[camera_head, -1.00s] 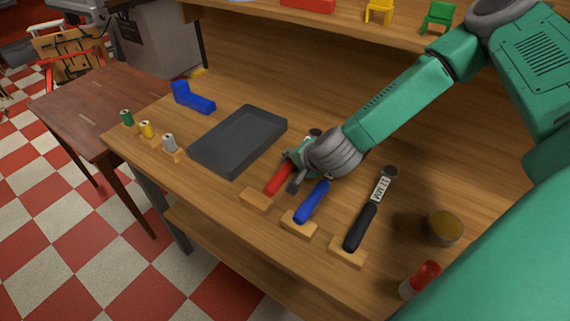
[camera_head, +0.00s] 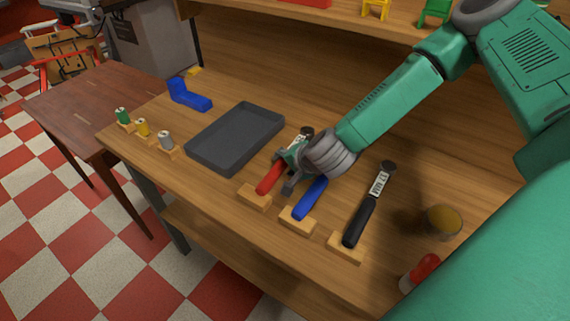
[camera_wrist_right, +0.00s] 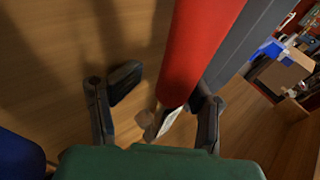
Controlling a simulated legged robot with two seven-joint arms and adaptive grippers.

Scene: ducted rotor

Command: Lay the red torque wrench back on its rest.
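The red torque wrench (camera_head: 270,177) lies on the workbench with its red handle end over a small wooden rest (camera_head: 254,197). Contact between them is hard to make out. Its dark head (camera_head: 306,131) points away to the back, and my right gripper hides part of its shaft. My right gripper (camera_head: 286,170) is around the wrench near the top of the handle. In the right wrist view the red handle (camera_wrist_right: 195,50) runs between the spread fingers, close to the right finger and clear of the left one. My left gripper is out of view.
A blue-handled wrench (camera_head: 310,199) lies close beside on its rest, and a black-handled one (camera_head: 360,220) further right. A dark grey tray (camera_head: 236,137) stands just left. A round jar (camera_head: 443,221) and a red-topped bottle (camera_head: 420,271) stand at the right.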

